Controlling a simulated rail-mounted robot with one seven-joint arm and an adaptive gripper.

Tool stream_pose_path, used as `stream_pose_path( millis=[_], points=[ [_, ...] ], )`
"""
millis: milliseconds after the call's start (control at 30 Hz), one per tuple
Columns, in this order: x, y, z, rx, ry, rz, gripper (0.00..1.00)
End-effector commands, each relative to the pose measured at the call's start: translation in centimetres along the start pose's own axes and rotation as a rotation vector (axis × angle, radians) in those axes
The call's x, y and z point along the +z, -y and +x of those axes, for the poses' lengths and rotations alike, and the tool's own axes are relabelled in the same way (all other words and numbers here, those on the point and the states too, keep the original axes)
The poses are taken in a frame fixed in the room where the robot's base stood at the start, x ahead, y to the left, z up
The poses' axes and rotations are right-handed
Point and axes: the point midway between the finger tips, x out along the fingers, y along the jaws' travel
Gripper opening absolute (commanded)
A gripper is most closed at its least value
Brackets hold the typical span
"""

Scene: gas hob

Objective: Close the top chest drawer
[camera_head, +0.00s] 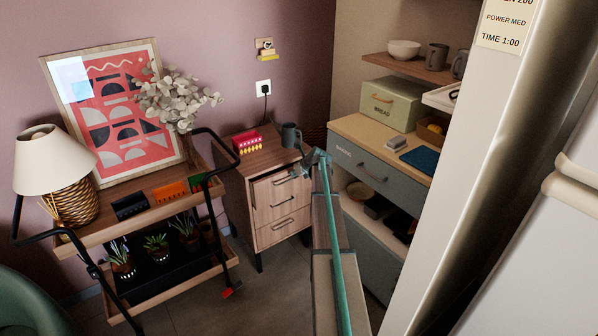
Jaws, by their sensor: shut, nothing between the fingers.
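The wooden chest (238,186) stands against the wall in the middle of the camera_head view. Its top drawer (272,192) has a dark bar handle. A dark gap shows above the drawer front, which seems to stand a little out from the chest. My gripper (309,158) is shut and empty at the upper right corner of the chest, close to the right end of the top drawer. Whether it touches the drawer front I cannot tell. My arm hides the chest's right side.
A red patterned box (247,142) and a dark mug (291,135) are on the chest top. A trolley (150,216) with plants stands to the left. A grey baking drawer unit (372,170) stands to the right. Some floor is free before the chest.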

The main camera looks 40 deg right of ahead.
Motion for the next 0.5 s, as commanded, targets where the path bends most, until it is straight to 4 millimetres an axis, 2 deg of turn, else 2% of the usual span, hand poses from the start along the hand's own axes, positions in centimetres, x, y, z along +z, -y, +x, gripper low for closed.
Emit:
stream_pose_path(
  millis=[33,200,500],
  points=[
    [0.1,0.1,0.8,0.000,0.000,0.000,0.00],
    [0.1,0.0,2.2,0.000,0.000,0.000,0.00],
    [0.0,0.0,2.5,0.000,0.001,0.000,0.00]
  ],
)
